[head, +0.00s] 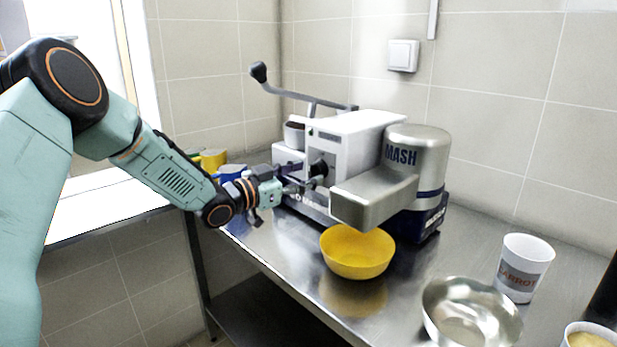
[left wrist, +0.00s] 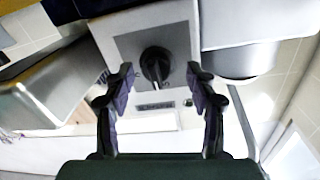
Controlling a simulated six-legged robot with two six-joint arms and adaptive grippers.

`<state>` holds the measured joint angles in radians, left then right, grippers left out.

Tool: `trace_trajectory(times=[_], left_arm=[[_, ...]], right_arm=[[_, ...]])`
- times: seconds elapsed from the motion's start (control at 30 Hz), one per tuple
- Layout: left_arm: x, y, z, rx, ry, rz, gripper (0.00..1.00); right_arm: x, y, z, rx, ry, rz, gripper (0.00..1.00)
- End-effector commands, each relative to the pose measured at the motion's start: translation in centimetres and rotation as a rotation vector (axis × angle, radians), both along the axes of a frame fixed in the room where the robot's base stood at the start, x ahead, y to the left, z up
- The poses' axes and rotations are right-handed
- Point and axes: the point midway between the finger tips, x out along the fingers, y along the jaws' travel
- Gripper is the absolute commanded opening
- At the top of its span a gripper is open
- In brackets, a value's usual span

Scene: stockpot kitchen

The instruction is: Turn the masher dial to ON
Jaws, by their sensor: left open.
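The masher (head: 362,128) is a white and steel machine marked MASH on the steel counter, with a lever rising at its back left. Its black dial (left wrist: 155,65) shows in the left wrist view on a grey panel, with a small dark label below it that I cannot read. In the head view the dial (head: 319,168) is on the machine's left-facing side. My left gripper (head: 302,184) is open in front of the panel. In the left wrist view its fingers (left wrist: 160,84) stand on either side of the dial, apparently apart from it. My right gripper is not in view.
A yellow bowl (head: 357,252) stands under the machine's steel spout. A steel bowl (head: 471,312) and a white CARROT cup (head: 524,267) stand at the right. Yellow and blue items (head: 213,160) lie behind my left arm. The counter's front edge is close below my gripper.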

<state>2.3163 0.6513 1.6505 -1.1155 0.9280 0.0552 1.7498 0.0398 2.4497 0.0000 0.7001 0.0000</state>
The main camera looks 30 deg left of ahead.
Motion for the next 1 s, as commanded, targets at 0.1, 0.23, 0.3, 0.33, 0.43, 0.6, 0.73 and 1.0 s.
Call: trace_trajectory(times=[0.1,0.23,0.3,0.33,0.43,0.6,0.73,1.0], left_arm=[[0.9,-0.6,0.0,0.002,0.000,-0.003,0.57],[1.4,-0.7,0.0,0.001,-0.001,-0.002,0.57],[1.5,-0.7,0.0,0.000,-0.001,-0.001,0.57],[1.5,-0.7,0.0,-0.001,0.000,-0.001,0.57],[1.5,-0.7,0.0,-0.001,0.000,-0.001,0.57],[1.5,-0.7,0.0,0.000,-0.001,-0.001,0.47],[1.4,-0.7,0.0,0.000,-0.001,-0.001,0.36],[1.4,-0.7,0.0,0.000,0.000,-0.002,0.13]], right_arm=[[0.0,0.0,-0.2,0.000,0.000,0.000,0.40],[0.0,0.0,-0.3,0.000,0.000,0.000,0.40],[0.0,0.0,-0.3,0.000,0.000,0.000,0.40],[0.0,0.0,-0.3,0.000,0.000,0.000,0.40],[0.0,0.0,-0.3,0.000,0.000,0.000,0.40],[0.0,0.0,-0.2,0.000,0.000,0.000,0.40],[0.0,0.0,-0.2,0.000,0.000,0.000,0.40],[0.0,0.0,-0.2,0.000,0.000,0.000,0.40]])
